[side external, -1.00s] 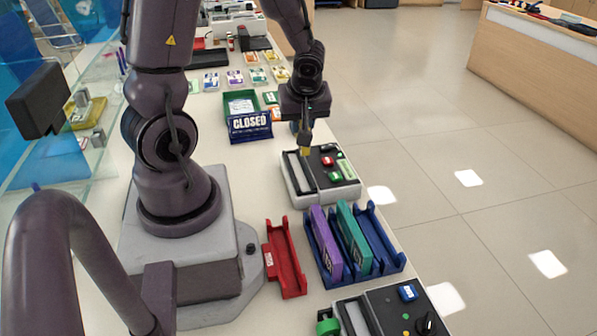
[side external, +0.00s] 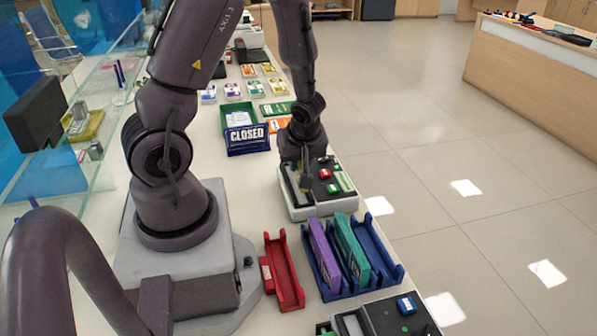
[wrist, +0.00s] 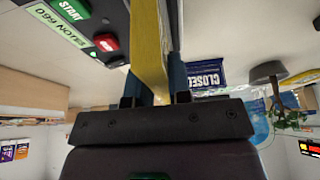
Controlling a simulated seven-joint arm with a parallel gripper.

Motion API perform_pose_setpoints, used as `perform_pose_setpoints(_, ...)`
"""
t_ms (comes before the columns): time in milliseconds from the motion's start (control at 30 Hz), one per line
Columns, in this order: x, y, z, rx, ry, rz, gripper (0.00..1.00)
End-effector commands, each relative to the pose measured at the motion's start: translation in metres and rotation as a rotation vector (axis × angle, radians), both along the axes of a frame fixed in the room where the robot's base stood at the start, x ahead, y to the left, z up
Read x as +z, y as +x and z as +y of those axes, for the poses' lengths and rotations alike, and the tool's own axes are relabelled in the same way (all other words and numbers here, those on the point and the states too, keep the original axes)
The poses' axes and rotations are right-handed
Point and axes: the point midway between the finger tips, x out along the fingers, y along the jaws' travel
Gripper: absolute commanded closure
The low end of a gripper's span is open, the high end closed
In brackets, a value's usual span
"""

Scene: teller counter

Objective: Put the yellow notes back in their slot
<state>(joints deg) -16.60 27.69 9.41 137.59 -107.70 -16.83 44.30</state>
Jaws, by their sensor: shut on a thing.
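My gripper (side external: 305,184) is shut on the yellow notes, which stand edge-on between its fingers in the wrist view (wrist: 148,45). In the side view it points down at the left part of the note counter (side external: 322,207), by the counter's slot. The notes are mostly hidden there, and I cannot tell if they touch the counter. A blue rack (side external: 384,258) in front of the counter holds a purple bundle (side external: 323,255) and a teal bundle (side external: 351,250). The rack's right lane looks empty.
A red tray (side external: 285,275) lies left of the rack, beside my base. A second machine (side external: 385,318) is at the front edge. A CLOSED sign (side external: 247,139) and green tray (side external: 238,112) stand behind. The counter edge drops to floor on the right.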

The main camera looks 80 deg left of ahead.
Motion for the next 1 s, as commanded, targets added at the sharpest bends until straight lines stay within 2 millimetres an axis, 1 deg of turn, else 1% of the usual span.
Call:
perform_pose_setpoints(67,-0.012,-0.001,-0.001,-0.007,-0.001,0.009,1.00)
perform_pose_setpoints(300,-0.029,-0.001,0.000,-0.002,0.000,0.005,1.00)
perform_pose_setpoints(633,-0.031,0.000,0.000,-0.001,-0.001,0.002,1.00)
perform_pose_setpoints(733,-0.034,-0.001,0.000,-0.002,0.000,0.004,1.00)
perform_pose_setpoints(767,-0.035,-0.001,0.000,-0.002,-0.001,0.004,0.79)
perform_pose_setpoints(800,-0.034,-0.001,0.000,0.000,-0.001,0.002,0.70)
perform_pose_setpoints(867,-0.034,-0.001,0.000,0.000,-0.001,0.002,0.56)
perform_pose_setpoints(1000,-0.034,-0.001,0.000,0.000,0.000,0.002,0.56)
